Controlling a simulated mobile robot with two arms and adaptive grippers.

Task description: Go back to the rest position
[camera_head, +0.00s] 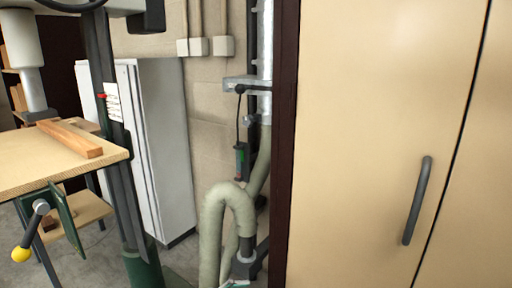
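Neither of my grippers shows in the head view, and no part of my arms can be made out. Whether they hold anything cannot be seen. No object named by the task is in view.
A closed beige cabinet (372,130) with a dark handle (417,200) fills the right side. A drill-press-like machine with a wooden table (35,160) and a wood strip (70,138) stands left. A white cabinet (160,150) stands behind. A ribbed hose (212,235) is in the middle.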

